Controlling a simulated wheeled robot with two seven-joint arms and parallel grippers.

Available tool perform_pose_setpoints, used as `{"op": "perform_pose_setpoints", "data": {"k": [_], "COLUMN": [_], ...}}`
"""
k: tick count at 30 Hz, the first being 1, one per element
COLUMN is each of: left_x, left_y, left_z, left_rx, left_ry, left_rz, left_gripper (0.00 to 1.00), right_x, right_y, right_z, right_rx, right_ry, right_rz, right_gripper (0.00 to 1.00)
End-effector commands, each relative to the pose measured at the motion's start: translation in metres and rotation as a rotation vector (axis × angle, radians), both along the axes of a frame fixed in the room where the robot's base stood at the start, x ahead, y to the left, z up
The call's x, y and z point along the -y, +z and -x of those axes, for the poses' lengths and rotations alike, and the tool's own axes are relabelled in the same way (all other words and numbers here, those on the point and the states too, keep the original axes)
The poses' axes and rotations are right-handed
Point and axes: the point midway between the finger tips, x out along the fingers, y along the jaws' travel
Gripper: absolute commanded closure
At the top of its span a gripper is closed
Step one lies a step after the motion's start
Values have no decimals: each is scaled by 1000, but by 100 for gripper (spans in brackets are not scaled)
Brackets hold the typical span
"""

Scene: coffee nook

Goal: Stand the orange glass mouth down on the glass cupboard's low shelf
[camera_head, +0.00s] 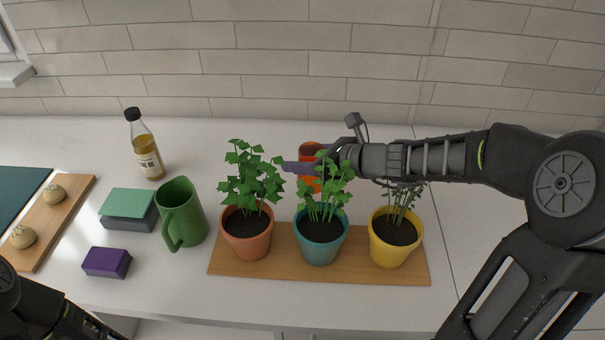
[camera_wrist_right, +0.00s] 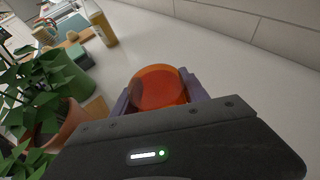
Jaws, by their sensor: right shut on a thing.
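The orange glass (camera_head: 310,151) is behind the potted plants in the head view, partly hidden by leaves and my gripper. My right gripper (camera_head: 303,168) reaches in from the right and is shut on the glass, with purple fingers on both sides of it. In the right wrist view the orange glass (camera_wrist_right: 159,86) shows its round end between the fingers. I cannot tell whether it touches the counter. My left arm shows only at the bottom left corner of the head view; its gripper is not visible. The glass cupboard and its low shelf are not in view.
Three potted plants stand on a wooden board (camera_head: 302,272) in front of my right gripper. A green mug (camera_head: 181,215), a green-and-grey box (camera_head: 128,208), a purple box (camera_head: 107,262) and a bottle (camera_head: 146,147) stand to the left.

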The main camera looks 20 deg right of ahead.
Motion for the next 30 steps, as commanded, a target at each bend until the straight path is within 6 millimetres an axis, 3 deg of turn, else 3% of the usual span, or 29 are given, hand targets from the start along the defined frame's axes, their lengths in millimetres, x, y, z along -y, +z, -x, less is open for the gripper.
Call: {"op": "perform_pose_setpoints", "data": {"k": [8,17,29,30], "left_x": [0,0,0,0], "left_y": [0,-8,-12,-10], "left_z": [0,-1,-1,-1], "left_rx": [0,4,4,4], "left_ry": [0,-1,-1,-1], "left_rz": [0,1,2,2], "left_gripper": [28,28,28,28], "right_x": [0,0,0,0], "right_y": [-1,-36,-41,-39], "right_z": [0,0,0,0], "right_rx": [1,1,3,2], "right_ry": [0,0,1,1], "right_rz": [0,-1,0,1], "right_gripper": [99,99,99,45]}}
